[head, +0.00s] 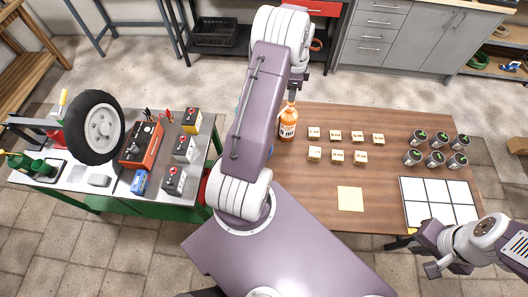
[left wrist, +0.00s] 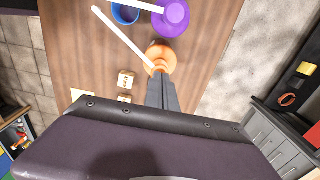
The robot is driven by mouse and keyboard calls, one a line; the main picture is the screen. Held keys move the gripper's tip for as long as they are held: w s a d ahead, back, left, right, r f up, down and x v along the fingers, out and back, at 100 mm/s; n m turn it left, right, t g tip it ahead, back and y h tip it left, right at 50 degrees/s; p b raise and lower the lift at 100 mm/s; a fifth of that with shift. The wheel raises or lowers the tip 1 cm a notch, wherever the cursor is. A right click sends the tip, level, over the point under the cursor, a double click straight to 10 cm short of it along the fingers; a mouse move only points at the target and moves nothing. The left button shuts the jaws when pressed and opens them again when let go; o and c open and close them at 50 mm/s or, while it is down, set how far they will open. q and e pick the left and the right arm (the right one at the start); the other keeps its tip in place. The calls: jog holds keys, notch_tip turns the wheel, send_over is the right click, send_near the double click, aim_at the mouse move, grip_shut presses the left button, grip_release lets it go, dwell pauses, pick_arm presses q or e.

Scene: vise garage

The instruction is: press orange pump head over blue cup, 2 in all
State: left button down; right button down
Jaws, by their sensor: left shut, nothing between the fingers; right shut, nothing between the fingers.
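The orange pump bottle (head: 288,124) stands upright near the back edge of the wooden table. In the left wrist view its orange pump head (left wrist: 160,56) has a long white spout pointing to the upper left. The blue cup (left wrist: 125,13) shows at the top of that view; the spout passes beside it in the picture, and I cannot tell whether its tip is over the cup. My left gripper (left wrist: 160,76) is shut and empty, its fingertips at the pump head; contact is unclear. My right gripper (head: 402,243) is shut and empty near the table's front right edge.
A purple pump bottle (left wrist: 173,17) stands close to the cup. My left arm hides part of the table in the head view. Several small labelled blocks (head: 336,135), dark cans (head: 437,141), a yellow note (head: 350,199) and a white grid (head: 437,199) lie to the right.

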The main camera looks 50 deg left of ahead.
pick_arm(q)
jog(key=shift+f+b, duration=0.6)
jog(key=shift+f, duration=0.55)
jog(key=shift+s, duration=0.1)
jog(key=shift+d, duration=0.1)
jog(key=shift+r+p, duration=1.3)
jog(key=shift+r, duration=0.2)
jog(key=shift+f, duration=0.2)
